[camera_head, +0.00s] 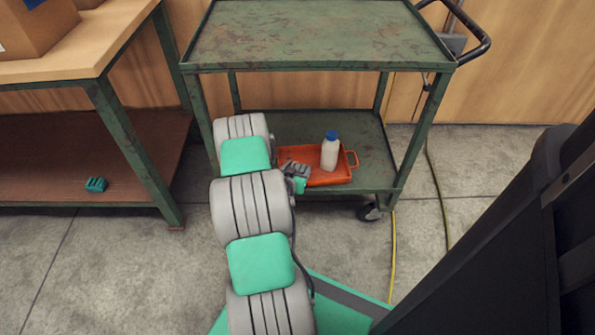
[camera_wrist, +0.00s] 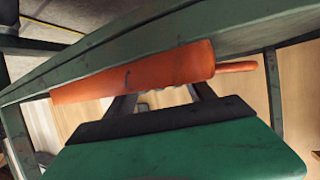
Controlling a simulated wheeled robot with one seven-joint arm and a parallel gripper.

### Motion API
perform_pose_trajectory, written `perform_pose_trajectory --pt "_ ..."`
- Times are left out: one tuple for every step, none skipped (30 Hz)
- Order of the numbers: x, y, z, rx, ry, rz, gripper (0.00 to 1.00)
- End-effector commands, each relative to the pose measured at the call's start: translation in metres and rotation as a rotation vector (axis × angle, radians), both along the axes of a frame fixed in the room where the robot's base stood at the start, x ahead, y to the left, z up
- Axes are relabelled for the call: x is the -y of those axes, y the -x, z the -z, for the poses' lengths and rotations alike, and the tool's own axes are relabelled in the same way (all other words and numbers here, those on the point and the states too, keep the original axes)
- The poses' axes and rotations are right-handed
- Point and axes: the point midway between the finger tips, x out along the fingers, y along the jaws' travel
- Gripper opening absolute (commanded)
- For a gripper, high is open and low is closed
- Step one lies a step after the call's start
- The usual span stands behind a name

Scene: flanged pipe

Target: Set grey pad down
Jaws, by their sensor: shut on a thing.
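My gripper (camera_head: 297,178) is at the left end of the orange tray (camera_head: 330,181) on the lower shelf of the green cart. In the wrist view my gripper's two dark fingers (camera_wrist: 163,95) reach toward the side of the orange tray (camera_wrist: 140,75). A small pale grey strip of the grey pad (camera_wrist: 165,98) shows between them, and the gripper is shut on it. The rest of the pad is hidden. In the head view, grey shapes sit at the tray's left end, but I cannot separate pad from fingers or tell whether the pad touches the tray.
A white bottle with a blue cap (camera_head: 330,153) stands upright in the tray. The cart's top shelf (camera_head: 320,35) is bare and overhangs the lower shelf (camera_head: 285,124). Cart legs stand at the corners. A workbench (camera_head: 75,65) is at left, with a teal item (camera_head: 96,184) on its lower shelf.

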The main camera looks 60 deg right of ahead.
Motion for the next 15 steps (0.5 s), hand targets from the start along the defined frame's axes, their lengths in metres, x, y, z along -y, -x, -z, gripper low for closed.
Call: perform_pose_trajectory --pt "0.0004 -0.0005 -0.0021 0.001 0.001 0.0 0.24" --pt "0.0003 -0.0005 -0.0022 0.001 0.001 0.0 0.24" --pt "0.0002 -0.0003 -0.0022 0.001 0.0 0.0 0.24" --pt "0.0002 -0.0003 -0.0021 0.001 0.0 0.0 0.24" --pt "0.0001 -0.0003 -0.0014 0.001 0.0 0.0 0.24" --pt "0.0001 -0.0003 0.0003 0.001 0.0 0.0 0.24" --pt "0.0001 -0.0003 0.0016 0.001 0.0 0.0 0.24" --pt "0.0 -0.0003 0.0024 0.001 0.0 0.0 0.24" --pt "0.0 -0.0003 0.0009 0.001 0.0 0.0 0.65" --pt "0.0 -0.0003 0.0007 0.001 0.0 0.0 0.68" --pt "-0.0001 -0.0003 0.0006 0.001 0.0 0.0 0.7" --pt "-0.0001 -0.0003 0.0006 0.001 0.0 0.0 0.72" --pt "-0.0001 -0.0003 0.0006 0.001 0.0 0.0 0.72" --pt "-0.0001 -0.0003 0.0006 0.001 0.0 0.0 0.72" --pt "-0.0001 -0.0003 0.0006 0.001 0.0 0.0 0.72"
